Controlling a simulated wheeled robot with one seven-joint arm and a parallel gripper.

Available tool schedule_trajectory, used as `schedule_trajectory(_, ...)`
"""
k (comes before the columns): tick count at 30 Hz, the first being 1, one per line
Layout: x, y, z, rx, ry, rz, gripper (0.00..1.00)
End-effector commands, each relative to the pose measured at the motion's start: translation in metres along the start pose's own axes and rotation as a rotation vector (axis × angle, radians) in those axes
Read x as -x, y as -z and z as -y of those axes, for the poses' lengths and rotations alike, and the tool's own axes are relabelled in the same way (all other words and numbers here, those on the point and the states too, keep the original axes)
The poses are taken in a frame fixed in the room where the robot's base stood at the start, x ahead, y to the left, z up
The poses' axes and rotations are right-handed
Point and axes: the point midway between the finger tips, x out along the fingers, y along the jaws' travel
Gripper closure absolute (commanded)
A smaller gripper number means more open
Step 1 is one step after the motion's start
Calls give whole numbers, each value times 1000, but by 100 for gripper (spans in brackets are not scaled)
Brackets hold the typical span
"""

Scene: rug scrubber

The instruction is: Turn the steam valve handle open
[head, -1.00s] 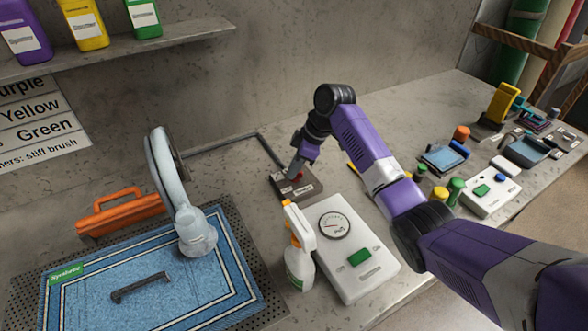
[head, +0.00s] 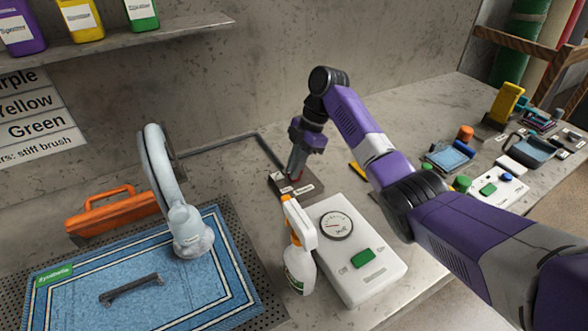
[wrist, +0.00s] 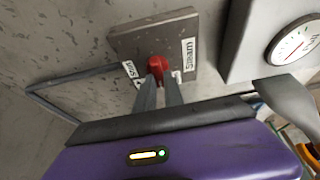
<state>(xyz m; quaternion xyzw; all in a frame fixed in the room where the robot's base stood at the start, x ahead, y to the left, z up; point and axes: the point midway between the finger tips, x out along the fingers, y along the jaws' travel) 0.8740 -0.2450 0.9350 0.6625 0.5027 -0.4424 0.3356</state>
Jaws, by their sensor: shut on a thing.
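The steam valve is a dark plate (head: 311,187) with white labels, at the end of a dark pipe on the counter. In the wrist view its plate (wrist: 125,40) carries a red handle (wrist: 158,66) and labels, one reading "Steam" and another apparently "Shut". My gripper (head: 295,177) reaches down onto the valve from above. In the wrist view my gripper's fingertips (wrist: 160,82) are close together at the red handle and shut on it. The fingers hide part of the handle, so its exact angle is hard to tell.
A white gauge box (head: 365,262) with a green switch stands right of the valve, with a spray bottle (head: 298,255) in front. A blue rug (head: 200,285) with a pale curved nozzle (head: 188,225) lies left.

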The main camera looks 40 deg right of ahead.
Motion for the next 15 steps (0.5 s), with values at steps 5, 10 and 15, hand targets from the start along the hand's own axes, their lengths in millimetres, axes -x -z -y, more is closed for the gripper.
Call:
schedule_trajectory(5,0,0,0,9,3,1,100)
schedule_trajectory(10,0,0,0,9,3,1,100)
schedule_trajectory(15,0,0,0,9,3,1,74)
